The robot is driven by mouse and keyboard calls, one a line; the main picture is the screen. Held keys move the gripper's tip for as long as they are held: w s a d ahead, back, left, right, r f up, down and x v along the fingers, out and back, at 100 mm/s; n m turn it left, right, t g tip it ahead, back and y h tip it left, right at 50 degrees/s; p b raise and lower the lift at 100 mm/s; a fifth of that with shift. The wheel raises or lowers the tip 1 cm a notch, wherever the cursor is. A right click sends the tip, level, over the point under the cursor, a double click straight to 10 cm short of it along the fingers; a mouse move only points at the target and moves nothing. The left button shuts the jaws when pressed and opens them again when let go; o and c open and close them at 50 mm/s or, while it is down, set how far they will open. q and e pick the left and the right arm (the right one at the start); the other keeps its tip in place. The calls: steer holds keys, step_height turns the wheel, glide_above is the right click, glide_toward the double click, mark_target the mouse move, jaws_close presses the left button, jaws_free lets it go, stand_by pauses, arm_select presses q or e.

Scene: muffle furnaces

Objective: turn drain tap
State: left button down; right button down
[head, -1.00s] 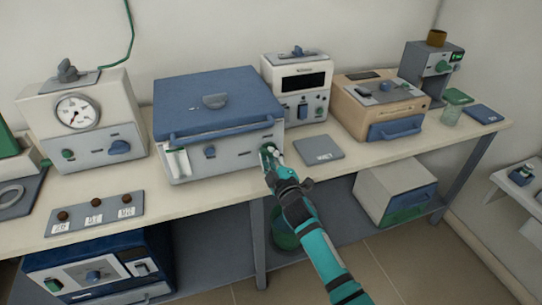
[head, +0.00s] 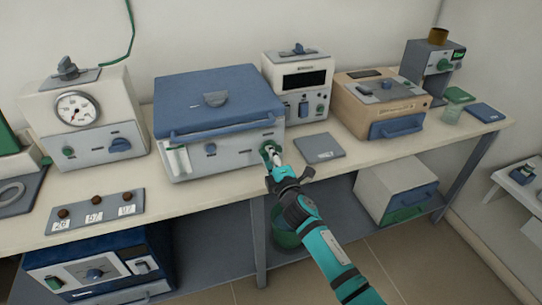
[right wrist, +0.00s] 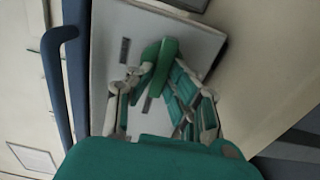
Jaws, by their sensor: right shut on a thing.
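The drain tap is a green handle (right wrist: 160,65) on the light grey front panel of the blue-lidded bath (head: 225,145), at the panel's right end. In the head view the tap (head: 268,147) is partly covered by my right gripper (head: 273,157). In the right wrist view my right gripper (right wrist: 155,82) has its fingers on both sides of the green handle and is shut on it. The handle looks tilted in that view. My left gripper is not in view.
A grey pad (head: 319,148) lies on the bench (head: 230,195) to the right of the bath. A tan device (head: 380,105) stands farther right. A green bucket (head: 287,238) is below the bench, partly hidden by my arm.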

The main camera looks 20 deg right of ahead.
stand_by(0.3)
steer(key=c, duration=1.3)
jaws_free()
steer(key=s, duration=1.2)
steer(key=shift+d, duration=0.15)
steer(key=shift+f, duration=0.1)
